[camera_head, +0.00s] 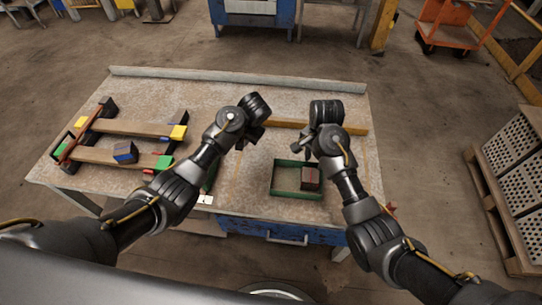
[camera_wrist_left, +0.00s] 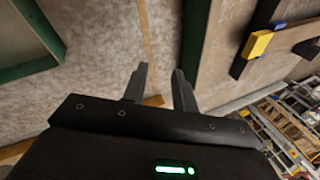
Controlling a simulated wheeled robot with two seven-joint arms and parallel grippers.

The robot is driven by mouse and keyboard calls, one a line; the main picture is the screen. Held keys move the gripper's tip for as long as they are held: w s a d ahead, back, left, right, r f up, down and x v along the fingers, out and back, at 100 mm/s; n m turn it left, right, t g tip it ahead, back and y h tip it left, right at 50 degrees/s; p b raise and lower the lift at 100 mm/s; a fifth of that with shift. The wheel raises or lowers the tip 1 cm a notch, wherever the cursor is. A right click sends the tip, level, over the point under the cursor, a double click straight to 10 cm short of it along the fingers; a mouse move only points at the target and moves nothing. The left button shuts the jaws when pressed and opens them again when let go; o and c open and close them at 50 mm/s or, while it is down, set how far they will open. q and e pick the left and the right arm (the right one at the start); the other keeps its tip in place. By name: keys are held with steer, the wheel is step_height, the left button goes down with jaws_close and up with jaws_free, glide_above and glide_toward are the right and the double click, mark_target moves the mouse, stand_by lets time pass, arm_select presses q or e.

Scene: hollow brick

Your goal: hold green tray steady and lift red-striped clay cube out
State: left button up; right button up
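The green tray (camera_head: 296,194) lies on the worktable near its front edge, right of the middle in the head view. A dark brown clay cube (camera_head: 310,179) with a reddish top sits inside at its right end; its stripes are too small to make out. My right gripper (camera_head: 301,149) is above the tray's back side, open and empty, partly hidden by its own wrist. My left gripper (camera_head: 250,143) is over bare table, left of and behind the tray. In the left wrist view its fingers (camera_wrist_left: 160,82) are apart with nothing between them, and a green tray edge (camera_wrist_left: 28,70) shows at upper left.
Wooden planks (camera_head: 140,128) with coloured blocks lie at the table's left, with a blue-marked cube (camera_head: 125,152) on the front plank. A yellow bar (camera_head: 350,130) lies behind my right gripper. Another green edge (camera_head: 209,180) shows beside my left arm.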

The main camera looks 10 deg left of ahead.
arm_select(q)
steer(key=s+d+n+h, duration=0.1)
steer(key=s+d, duration=0.1)
steer(key=d, duration=0.1)
steer(key=s+d+n+g+h, duration=0.1)
steer(key=s+d, duration=0.1)
steer(key=d, duration=0.2)
steer(key=s+d+r+n+g+h, duration=0.1)
steer(key=s+d+n, duration=0.1)
steer(key=s+d, duration=0.1)
steer(key=shift+d+h, duration=0.4)
steer(key=shift+d, duration=0.3)
step_height(320, 180, down, 11)
steer(key=shift+r, duration=0.1)
